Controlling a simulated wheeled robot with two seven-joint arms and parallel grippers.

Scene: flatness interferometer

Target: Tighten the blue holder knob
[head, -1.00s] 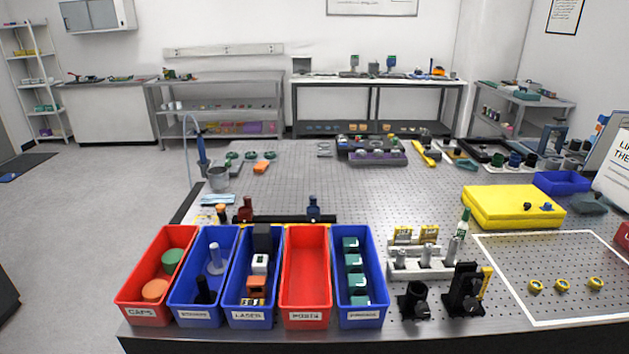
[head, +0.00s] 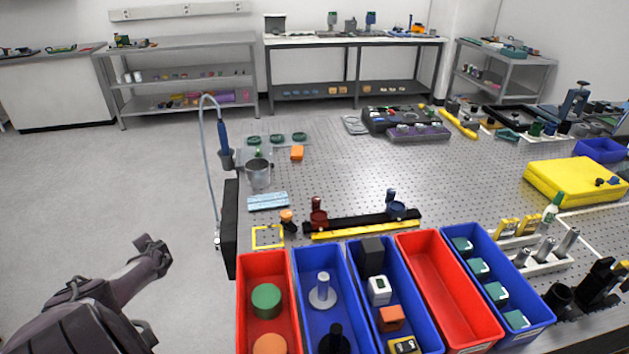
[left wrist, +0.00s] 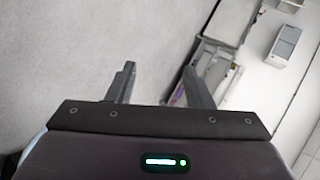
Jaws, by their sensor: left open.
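The blue holder (head: 397,209) stands on the black rail (head: 345,220) near the middle of the optical table, with a dark blue upright part on top. Its knob is too small to make out clearly. A dark red holder (head: 318,214) stands on the same rail to its left. My left gripper (head: 152,252) is at the lower left in the head view, off the table's left edge and well away from the blue holder. In the left wrist view its two fingers (left wrist: 160,84) are apart with nothing between them. My right gripper is not in view.
Red and blue bins stand along the table's front, including a red bin (head: 265,260) with a green cap. A yellow case (head: 570,182) lies to the right. The perforated tabletop (head: 350,170) behind the rail is mostly clear.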

